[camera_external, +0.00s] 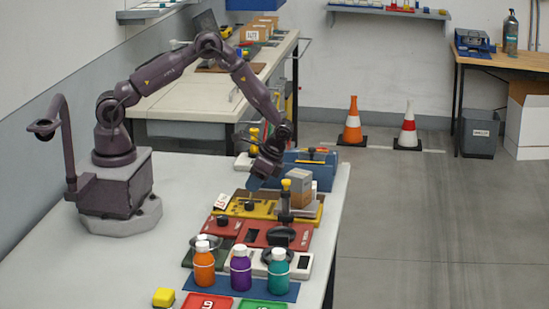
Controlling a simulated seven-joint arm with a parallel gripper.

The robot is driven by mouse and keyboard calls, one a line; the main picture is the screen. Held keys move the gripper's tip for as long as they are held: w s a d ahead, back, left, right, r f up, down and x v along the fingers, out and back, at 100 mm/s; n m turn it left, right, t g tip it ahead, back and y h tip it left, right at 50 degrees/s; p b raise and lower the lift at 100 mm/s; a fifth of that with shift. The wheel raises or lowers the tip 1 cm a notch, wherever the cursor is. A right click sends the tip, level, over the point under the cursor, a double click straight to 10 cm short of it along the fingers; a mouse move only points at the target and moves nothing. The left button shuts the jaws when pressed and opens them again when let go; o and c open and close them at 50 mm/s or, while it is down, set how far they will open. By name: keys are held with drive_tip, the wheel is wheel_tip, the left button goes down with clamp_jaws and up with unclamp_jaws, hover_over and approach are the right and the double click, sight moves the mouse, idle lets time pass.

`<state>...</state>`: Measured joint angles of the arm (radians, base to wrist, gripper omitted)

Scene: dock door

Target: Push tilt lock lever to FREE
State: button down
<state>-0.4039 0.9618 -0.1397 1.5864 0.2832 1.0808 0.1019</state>
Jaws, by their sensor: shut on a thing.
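My gripper (256,180) points down over the back left part of the yellow panel (265,209). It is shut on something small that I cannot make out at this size. A bluish part shows at its lower end. A dark upright post with a yellow knob (286,184) stands to its right, apart from it. A black knob (249,205) sits on the yellow panel just below the gripper. No FREE marking is readable, so I cannot tell which part is the tilt lock lever.
Red panels (268,233) lie in front. Orange (204,266), purple (240,270) and teal (278,272) bottles stand nearer the camera. The grey table is bare at left.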

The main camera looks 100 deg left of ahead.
drive_tip(key=c, duration=1)
unclamp_jaws()
drive_tip(key=v, duration=1.3)
drive_tip(key=s+d+r+t, duration=0.5)
drive_tip(key=s+r, duration=0.4)
drive_tip(key=s, duration=0.2)
drive_tip(key=s+d+r+t, duration=0.6)
drive_tip(key=s+d+r, duration=0.2)
drive_tip(key=s+r, duration=0.1)
drive_tip(key=shift+s+d, duration=0.25)
drive_tip(key=shift+s, duration=0.6)
